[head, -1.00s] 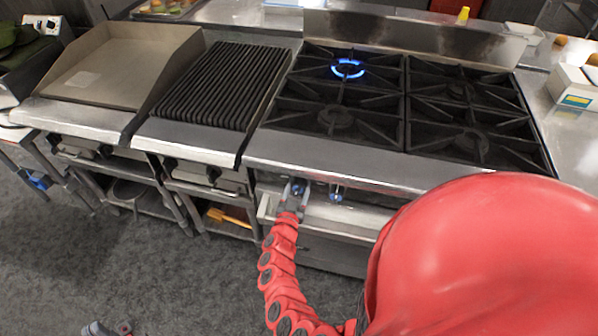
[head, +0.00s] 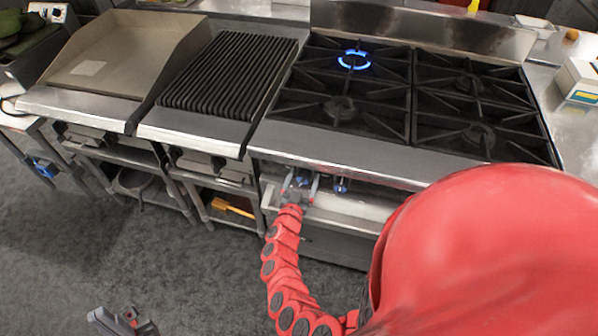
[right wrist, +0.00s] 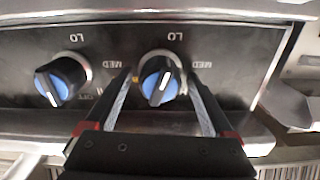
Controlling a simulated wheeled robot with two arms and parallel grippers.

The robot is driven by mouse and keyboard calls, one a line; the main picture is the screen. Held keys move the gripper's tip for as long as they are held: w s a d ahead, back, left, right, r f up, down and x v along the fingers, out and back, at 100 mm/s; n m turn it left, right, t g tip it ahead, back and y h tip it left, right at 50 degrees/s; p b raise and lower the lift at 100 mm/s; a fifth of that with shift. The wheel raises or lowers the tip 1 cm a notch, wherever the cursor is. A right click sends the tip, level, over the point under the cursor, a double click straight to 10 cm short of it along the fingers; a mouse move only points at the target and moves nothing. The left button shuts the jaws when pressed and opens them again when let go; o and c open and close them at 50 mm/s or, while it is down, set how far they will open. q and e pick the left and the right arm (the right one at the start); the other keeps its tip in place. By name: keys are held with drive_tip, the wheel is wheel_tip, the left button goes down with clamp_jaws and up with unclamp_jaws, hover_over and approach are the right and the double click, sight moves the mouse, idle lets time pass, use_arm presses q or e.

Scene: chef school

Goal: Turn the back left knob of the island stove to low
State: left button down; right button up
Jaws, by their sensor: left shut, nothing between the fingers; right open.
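The island stove (head: 330,153) has a lit back left burner (head: 354,60) with a blue flame. My right gripper (head: 300,182) is at a blue-faced knob on the stove front. In the right wrist view that knob (right wrist: 160,82) sits between the open fingers of the gripper (right wrist: 165,100), one on each side. I cannot tell whether they touch it. Its white pointer line is slightly tilted. A second blue knob (right wrist: 62,82) is beside it; it also shows in the head view (head: 341,185). LO and MED labels appear upside down. My left gripper (head: 122,320) is shut and empty, low at left.
A ribbed grill (head: 225,75) and a flat griddle (head: 125,55) stand left of the burners. A steel ledge (head: 350,208) runs below the knobs. A lower shelf holds an orange utensil (head: 232,207). The grey floor (head: 110,250) at left is open.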

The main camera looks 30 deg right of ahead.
drive_tip(key=b+v, duration=0.3)
drive_tip(key=v, duration=1.4)
drive_tip(key=shift+s+a, duration=0.1)
drive_tip(key=shift+a, duration=0.05)
